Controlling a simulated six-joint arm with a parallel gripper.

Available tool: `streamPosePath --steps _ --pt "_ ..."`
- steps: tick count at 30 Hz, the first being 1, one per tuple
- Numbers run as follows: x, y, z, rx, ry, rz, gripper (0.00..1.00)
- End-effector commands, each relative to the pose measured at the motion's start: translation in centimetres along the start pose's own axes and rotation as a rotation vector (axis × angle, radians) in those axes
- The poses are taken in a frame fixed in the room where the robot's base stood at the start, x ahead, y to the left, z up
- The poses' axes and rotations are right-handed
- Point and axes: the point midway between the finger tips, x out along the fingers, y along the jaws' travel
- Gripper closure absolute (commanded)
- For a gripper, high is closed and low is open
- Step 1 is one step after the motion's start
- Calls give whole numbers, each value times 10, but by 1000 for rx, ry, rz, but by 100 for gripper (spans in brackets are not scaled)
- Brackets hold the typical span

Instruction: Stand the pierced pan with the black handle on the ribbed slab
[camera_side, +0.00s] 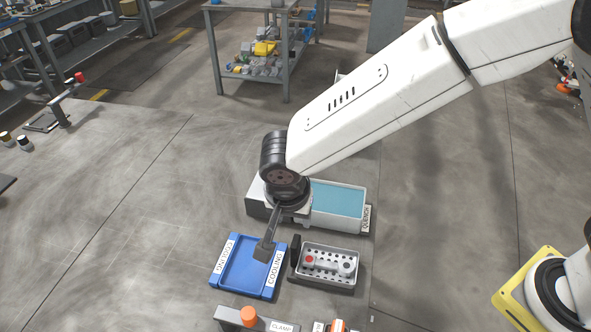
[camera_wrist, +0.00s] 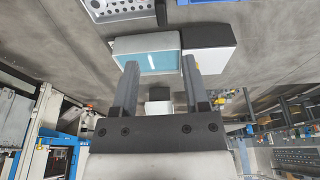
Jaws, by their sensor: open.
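The pierced pan, a grey tray with rows of holes, stands on the floor right of centre in the side view (camera_side: 316,279). Its upright black handle (camera_side: 294,251) is at its left end. A grey casting with a red end lies in it. The blue slab marked COOLING (camera_side: 245,270) is just left of the pan; its ribs are not clear. My gripper (camera_side: 265,250) is above the slab's right part in the side view. In the wrist view my gripper (camera_wrist: 160,66) is open and empty. The pan (camera_wrist: 112,12) is cut off at the top there.
The quench tank (camera_side: 338,205) with blue-green liquid stands behind the pan, beneath my arm. A clamp fixture (camera_side: 250,318) with an orange knob is at the front edge. Open floor lies left of the slab. A shelf cart (camera_side: 262,60) stands farther back.

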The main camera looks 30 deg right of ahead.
Motion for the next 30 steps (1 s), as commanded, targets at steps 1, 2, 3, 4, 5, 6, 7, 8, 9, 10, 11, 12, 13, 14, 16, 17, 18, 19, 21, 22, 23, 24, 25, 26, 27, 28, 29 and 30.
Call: streamPosePath --steps 1,2,3,4,5,6,7,8,9,10,11,12,13,14,16,17,18,19,21,22,23,24,25,26,27,28,29,30 --pt "0 3 -4 -5 -4 -1 42" --pt "0 5 -6 -14 -7 -1 42" --pt "1 8 -10 -26 -12 -1 42" --pt "1 12 -14 -35 -17 -2 42" --pt "1 15 -18 -47 -22 -3 42" --pt "2 20 -24 -67 -29 -6 42" --pt "2 25 -29 -83 -35 -8 42" --pt "2 30 -34 -100 -41 -11 42" --pt "3 37 -40 -124 -51 -15 42" --pt "3 43 -46 -144 -56 -20 42" --pt "4 49 -51 -164 -62 -23 42" --pt "4 58 -58 -191 -70 -32 42" --pt "5 64 -63 -211 -76 -36 42" --pt "5 71 -68 -233 -80 -43 42" --pt "6 87 -78 -280 -89 -58 42" --pt "7 94 -82 -302 -92 -66 42" --pt "7 103 -87 -329 -95 -74 42" --pt "8 110 -91 -349 -96 -82 42" --pt "8 126 -99 -396 -97 -100 42" --pt "9 134 -102 -416 -97 -106 42" --pt "9 141 -105 -436 -95 -113 42" --pt "10 150 -108 -462 -93 -123 42" --pt "10 158 -110 -482 -90 -130 42" --pt "11 165 -113 -501 -87 -137 42" --pt "11 174 -115 -526 -82 -146 42" --pt "12 182 -117 -547 -78 -152 42" --pt "12 189 -119 -565 -72 -158 42" --pt "12 198 -120 -590 -66 -165 42"
